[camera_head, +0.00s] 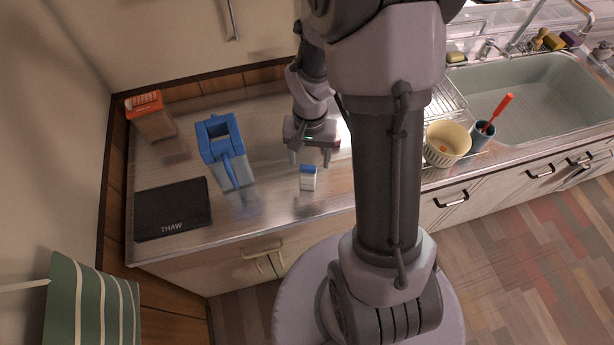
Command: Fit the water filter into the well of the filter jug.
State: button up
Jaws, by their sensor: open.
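The water filter (308,178) is a small white block with a blue top. It stands upright on the steel counter near its front edge. The filter jug (226,155) stands to its left, with a blue rim and handle and a clear body. An opening shows in the jug's top; the inside of the well is too small to make out. My gripper (310,160) is open and points down, just behind and above the filter. Its two fingers are apart, and nothing shows between them. I cannot tell the exact height of the fingertips.
A black mat (172,209) marked THAW lies at the front left. An orange-topped box (150,116) stands at the back left. A dish rack (446,100), a cream pot (446,143) and a cup with a red brush (482,134) are right of my arm, near the sink (540,95).

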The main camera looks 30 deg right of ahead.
aim_at(308, 167)
notch_tip(308, 167, down, 5)
jog(key=shift+w+a+f+b, duration=0.1)
jog(key=shift+w+b, duration=0.05)
jog(key=shift+b, duration=1)
jog(key=shift+c, duration=0.9)
jog(key=shift+r, duration=0.2)
grip_shut()
